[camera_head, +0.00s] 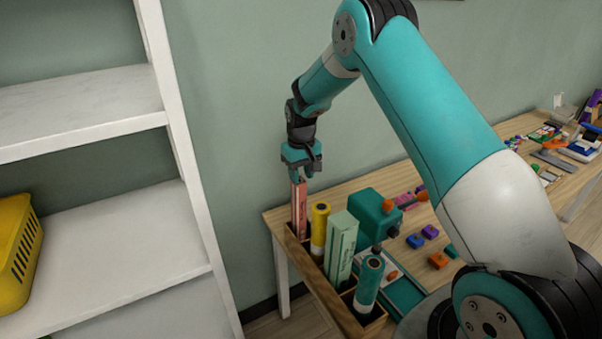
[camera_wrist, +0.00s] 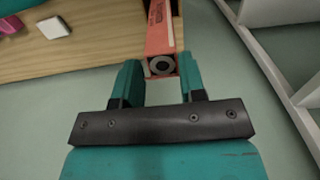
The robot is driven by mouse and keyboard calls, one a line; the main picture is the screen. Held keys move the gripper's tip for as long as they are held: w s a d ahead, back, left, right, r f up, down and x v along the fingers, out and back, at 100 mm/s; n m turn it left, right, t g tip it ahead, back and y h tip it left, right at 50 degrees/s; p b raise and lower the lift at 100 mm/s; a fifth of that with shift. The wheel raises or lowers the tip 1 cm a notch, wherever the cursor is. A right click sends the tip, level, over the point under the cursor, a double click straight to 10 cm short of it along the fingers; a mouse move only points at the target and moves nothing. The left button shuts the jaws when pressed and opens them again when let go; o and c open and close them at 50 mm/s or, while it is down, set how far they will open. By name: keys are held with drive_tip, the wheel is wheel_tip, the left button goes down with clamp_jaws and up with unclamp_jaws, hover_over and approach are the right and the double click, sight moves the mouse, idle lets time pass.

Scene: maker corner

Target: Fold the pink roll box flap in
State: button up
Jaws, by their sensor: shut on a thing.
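The pink roll box (camera_head: 299,211) stands upright in the far-left end of the wooden holder (camera_head: 338,309). In the wrist view the pink roll box (camera_wrist: 160,33) shows its open end, with a dark ring-shaped roll core inside. A thin pale edge at the near side of that end may be the flap; it is too small to tell its angle. My gripper (camera_head: 298,178) is at the top of the box from above. In the wrist view my gripper (camera_wrist: 158,72) has one teal finger on each side of the box end and is shut on it.
A yellow roll (camera_head: 320,228), a pale green box (camera_head: 341,247) and a teal roll (camera_head: 368,283) stand in the same holder. A teal machine (camera_head: 372,214) is close on the right. A white shelf (camera_head: 130,250) with a yellow basket (camera_head: 18,252) is at left.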

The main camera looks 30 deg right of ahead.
drive_tip(key=b, duration=0.1)
drive_tip(key=f+t+b, duration=0.1)
drive_tip(key=b, duration=0.1)
drive_tip(key=shift+s+t+b, duration=0.2)
drive_tip(key=shift+t+b, duration=0.1)
drive_tip(key=shift+s+t+b, duration=0.15)
drive_tip(key=shift+t+b, duration=0.45)
drive_tip(key=shift+b, duration=0.15)
drive_tip(key=shift+r, duration=0.1)
drive_tip(key=o, duration=0.9)
drive_tip(key=shift+o, duration=0.2)
drive_tip(key=b+v, duration=0.3)
drive_tip(key=v, duration=1.4)
drive_tip(key=shift+r, duration=0.2)
